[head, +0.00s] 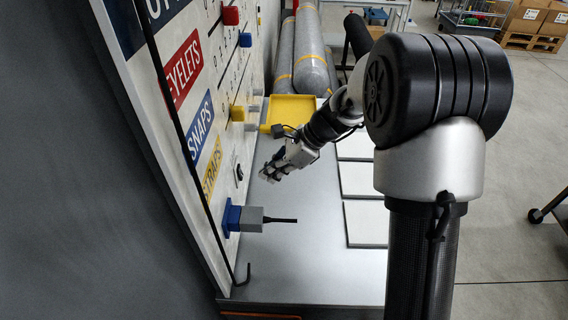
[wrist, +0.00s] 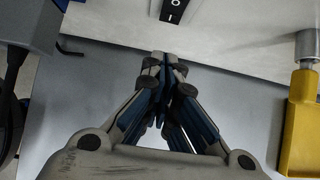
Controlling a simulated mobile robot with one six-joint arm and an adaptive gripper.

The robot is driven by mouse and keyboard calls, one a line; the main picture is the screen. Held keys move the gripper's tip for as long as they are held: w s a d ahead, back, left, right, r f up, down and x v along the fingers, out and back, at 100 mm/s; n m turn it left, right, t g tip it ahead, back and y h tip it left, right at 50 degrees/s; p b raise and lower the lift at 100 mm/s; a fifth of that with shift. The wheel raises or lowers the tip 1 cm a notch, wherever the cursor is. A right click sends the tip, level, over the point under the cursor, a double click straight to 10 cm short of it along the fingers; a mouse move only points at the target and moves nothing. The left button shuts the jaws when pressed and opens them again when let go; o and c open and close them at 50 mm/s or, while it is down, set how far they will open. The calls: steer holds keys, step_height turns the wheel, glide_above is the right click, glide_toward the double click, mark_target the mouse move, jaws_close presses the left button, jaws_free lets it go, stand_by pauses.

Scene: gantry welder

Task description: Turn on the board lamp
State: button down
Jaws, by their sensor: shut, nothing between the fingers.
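A black rocker switch (wrist: 172,12) marked O and I sits on the white board (wrist: 230,25) at the top of the wrist view, cut off by the frame edge. It looks like the small dark part (head: 239,174) on the board in the head view. Which side of it is pressed I cannot tell. My gripper (wrist: 165,60) is shut and empty, its fingertips just below the switch and apart from it in the picture. In the head view my gripper (head: 268,174) is just right of the board, over the grey table. No lamp can be made out.
A blue socket with a grey plug (head: 249,219) juts from the board nearer the camera. A yellow tray (head: 290,110) and grey cylinders (head: 311,65) stand behind. White panels (head: 365,222) lie right.

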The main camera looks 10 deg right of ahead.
mark_target(240, 172)
steer(key=shift+w+a+f, duration=0.1)
steer(key=shift+w+a, duration=0.1)
steer(key=shift+a, duration=0.75)
steer(key=shift+w+a+f, duration=0.1)
steer(key=shift+w+a, duration=0.1)
steer(key=shift+a, duration=0.75)
steer(key=shift+a+f, duration=0.2)
steer(key=shift+a, duration=0.15)
steer(key=shift+r+p, duration=0.85)
steer(key=shift+p, duration=0.05)
steer(key=shift+d, duration=0.1)
